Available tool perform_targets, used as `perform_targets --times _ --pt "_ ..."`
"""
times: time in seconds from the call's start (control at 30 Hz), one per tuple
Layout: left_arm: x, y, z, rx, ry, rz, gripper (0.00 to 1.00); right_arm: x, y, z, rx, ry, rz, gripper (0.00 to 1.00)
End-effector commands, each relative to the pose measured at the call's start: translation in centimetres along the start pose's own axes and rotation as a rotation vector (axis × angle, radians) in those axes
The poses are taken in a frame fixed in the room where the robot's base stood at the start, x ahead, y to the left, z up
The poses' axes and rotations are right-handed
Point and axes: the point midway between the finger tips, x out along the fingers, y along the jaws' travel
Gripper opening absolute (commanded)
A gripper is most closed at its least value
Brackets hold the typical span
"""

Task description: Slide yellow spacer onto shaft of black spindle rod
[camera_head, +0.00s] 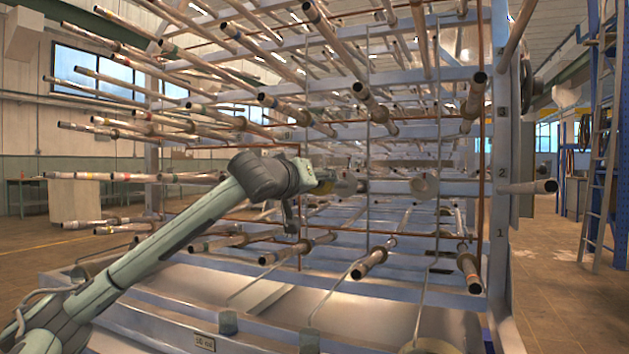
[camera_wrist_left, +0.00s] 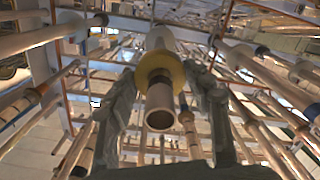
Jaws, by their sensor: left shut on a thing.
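My left gripper (camera_head: 318,188) reaches in from the left to the rack, its fingers partly hidden by its wrist. In the left wrist view, its two grey fingers (camera_wrist_left: 163,88) close in on both sides of the yellow spacer (camera_wrist_left: 174,66) and hold it. The ring appears to sit around a pale tube-like rod (camera_wrist_left: 159,100), whose hollow end sticks out towards the wrist camera. This rod looks pale, not black. In the head view, only a small yellow patch (camera_head: 325,187) shows at the gripper. My right gripper is not in view.
A large rack (camera_head: 497,215) of pale-blue beams and several protruding rods fills the middle. Rod ends stick out close above and below my left arm. The floor (camera_head: 560,285) at the right is mostly free.

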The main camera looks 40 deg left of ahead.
Motion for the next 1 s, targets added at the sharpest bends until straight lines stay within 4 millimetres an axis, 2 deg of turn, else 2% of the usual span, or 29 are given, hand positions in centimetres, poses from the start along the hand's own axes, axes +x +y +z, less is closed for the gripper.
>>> perform_targets --times 0.37,1.0 --pt "0.1 0.0 0.0 0.0 0.0 0.0 0.22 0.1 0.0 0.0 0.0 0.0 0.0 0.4" --pt "2.6 0.1 -0.1 0.0 0.0 0.0 0.22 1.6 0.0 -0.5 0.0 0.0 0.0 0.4"
